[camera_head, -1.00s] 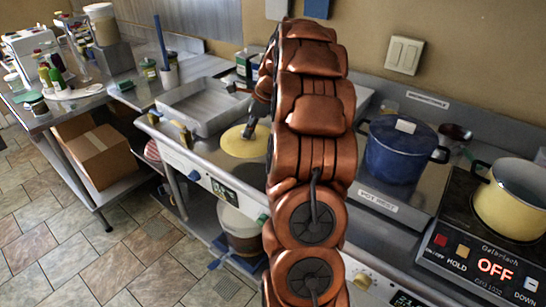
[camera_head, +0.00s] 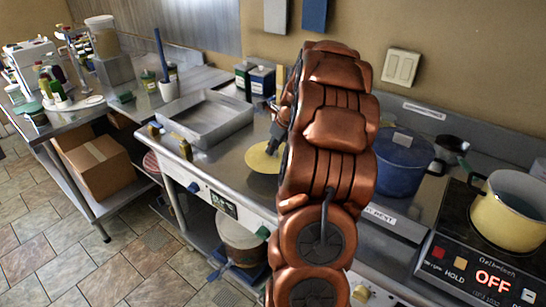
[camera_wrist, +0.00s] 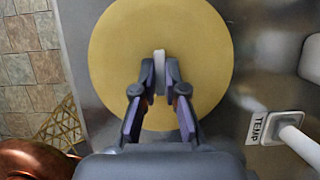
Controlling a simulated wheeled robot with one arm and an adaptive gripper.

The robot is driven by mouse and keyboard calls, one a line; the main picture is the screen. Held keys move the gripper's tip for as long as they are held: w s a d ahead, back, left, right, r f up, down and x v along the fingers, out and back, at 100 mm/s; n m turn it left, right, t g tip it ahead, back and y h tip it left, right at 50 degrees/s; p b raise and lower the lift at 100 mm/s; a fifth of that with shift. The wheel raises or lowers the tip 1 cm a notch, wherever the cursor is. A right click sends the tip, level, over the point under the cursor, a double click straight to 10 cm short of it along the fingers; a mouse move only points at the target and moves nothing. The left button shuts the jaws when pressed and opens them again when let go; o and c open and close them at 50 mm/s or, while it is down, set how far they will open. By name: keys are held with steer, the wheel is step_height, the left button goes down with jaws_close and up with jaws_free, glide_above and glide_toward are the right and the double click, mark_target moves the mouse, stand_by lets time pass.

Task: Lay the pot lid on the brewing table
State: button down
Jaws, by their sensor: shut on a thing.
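The pot lid is a flat yellow disc (camera_head: 262,158) with a pale upright knob (camera_wrist: 160,68). My gripper (camera_wrist: 160,82) is shut on the knob, its fingers on both sides. The lid (camera_wrist: 160,25) looks level, at or just above the steel table top (camera_head: 215,158). I cannot tell whether it touches. In the head view, my gripper (camera_head: 277,132) is partly behind my arm, which also covers the lid's right side. The open yellow pot (camera_head: 510,210) stands at the right on the black hotplate.
A steel tray (camera_head: 188,137) stands left of the lid, with cartons (camera_head: 262,80) behind. A blue pot (camera_head: 398,165) stands right of my arm. In the wrist view, a white handle by a TEMP label (camera_wrist: 277,127) is close at the right. Bare steel lies around the lid.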

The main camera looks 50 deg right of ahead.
mark_target(274, 156)
step_height(274, 156, down, 4)
steer(key=shift+f+p, duration=0.15)
steer(key=shift+p, duration=0.3)
steer(key=c, duration=1.2)
jaws_free()
